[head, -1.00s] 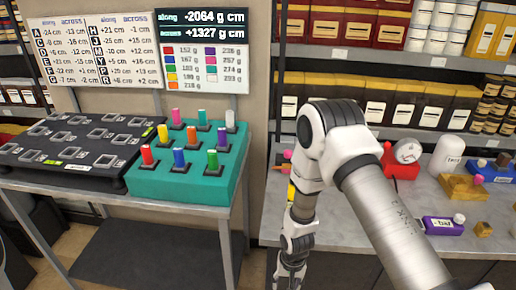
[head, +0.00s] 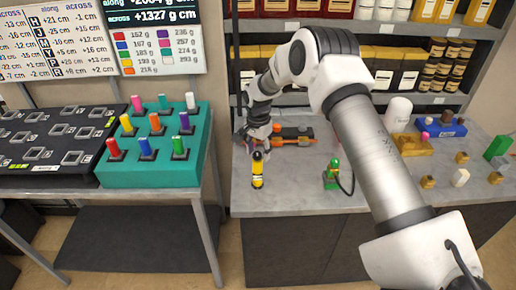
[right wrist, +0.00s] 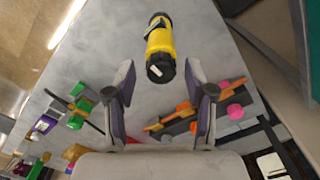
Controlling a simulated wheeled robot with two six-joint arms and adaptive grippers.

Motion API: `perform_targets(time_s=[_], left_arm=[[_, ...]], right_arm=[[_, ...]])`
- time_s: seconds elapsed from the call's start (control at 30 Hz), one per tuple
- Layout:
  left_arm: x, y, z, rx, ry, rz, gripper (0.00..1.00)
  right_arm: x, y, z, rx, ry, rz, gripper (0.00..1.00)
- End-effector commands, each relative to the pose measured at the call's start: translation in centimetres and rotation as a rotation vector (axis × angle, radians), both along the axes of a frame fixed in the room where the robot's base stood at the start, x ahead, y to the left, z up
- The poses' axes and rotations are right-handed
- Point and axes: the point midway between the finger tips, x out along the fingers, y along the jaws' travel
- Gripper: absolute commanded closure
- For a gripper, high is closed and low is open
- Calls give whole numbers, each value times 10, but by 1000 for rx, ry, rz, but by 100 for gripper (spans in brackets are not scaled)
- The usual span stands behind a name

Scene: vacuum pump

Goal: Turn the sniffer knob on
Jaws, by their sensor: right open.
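A yellow cylinder with black ends and a pale label (head: 257,172) stands on the grey counter (head: 290,198) near its left front. In the right wrist view the yellow cylinder (right wrist: 160,48) lies just beyond and between my fingertips, apart from them. My right gripper (head: 255,147) is just behind the cylinder in the head view; it is open and empty in the right wrist view (right wrist: 162,82). I cannot tell which part is the sniffer knob. A green device with a dark cable (head: 333,175) stands to the right. My left gripper is out of view.
A dark tool with orange parts (head: 295,139) lies behind the gripper. A yellow block (head: 412,145), a blue tray (head: 441,128) and several small blocks are at right. A teal block with coloured pegs (head: 125,174) is on the separate left table. The counter's front middle is clear.

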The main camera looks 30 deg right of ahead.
Motion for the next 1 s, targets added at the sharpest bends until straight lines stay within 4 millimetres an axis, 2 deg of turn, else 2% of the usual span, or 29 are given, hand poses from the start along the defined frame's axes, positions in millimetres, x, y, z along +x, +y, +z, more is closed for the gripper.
perform_targets(time_s=[0.17, 0.2, 0.33, 0.73, 1.0], left_arm=[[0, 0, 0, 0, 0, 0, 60], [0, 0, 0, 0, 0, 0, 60], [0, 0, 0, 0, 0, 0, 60], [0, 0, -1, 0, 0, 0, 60], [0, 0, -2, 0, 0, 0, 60]], right_arm=[[0, 0, -1, 0, 0, 1, 46], [0, 0, -1, 0, 0, 1, 53], [0, 0, -1, 0, 0, 1, 99], [0, 0, -1, 0, 0, 25, 100], [0, 0, -1, 0, 0, 149, 100]])
